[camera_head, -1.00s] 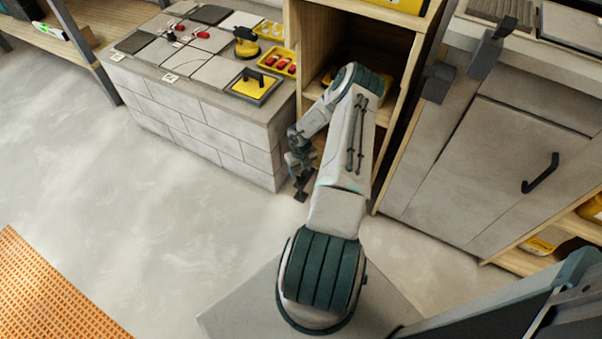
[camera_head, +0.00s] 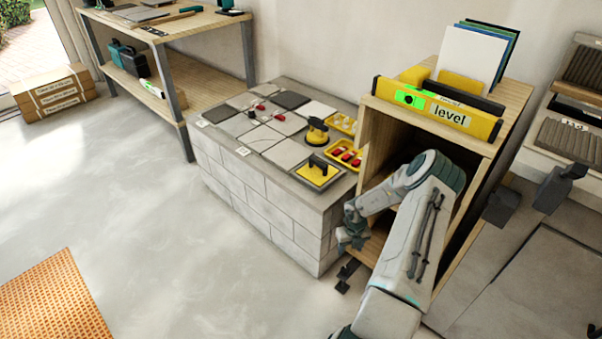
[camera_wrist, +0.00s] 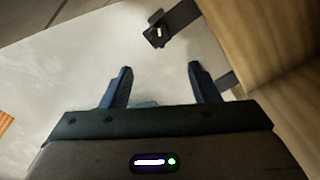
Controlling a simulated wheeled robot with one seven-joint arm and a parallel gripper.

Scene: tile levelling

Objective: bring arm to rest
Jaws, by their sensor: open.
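My arm is folded in front of the wooden shelf unit (camera_head: 468,165), with its elbow near the unit's open front. My gripper (camera_head: 345,255) points downward beside the right end of the grey block bench (camera_head: 262,206). In the wrist view my gripper (camera_wrist: 160,82) shows two dark fingers spread apart with nothing between them. Pale floor and part of a wooden panel (camera_wrist: 270,50) show beyond the fingers.
The bench holds grey tiles, a yellow-and-black suction cup (camera_head: 317,132), a yellow float (camera_head: 318,171) and a yellow tray (camera_head: 346,155) with red pieces. A yellow level (camera_head: 437,108) lies on the shelf unit. A grey cabinet (camera_head: 530,285) stands at right. Floor at left is clear beside an orange mat (camera_head: 55,305).

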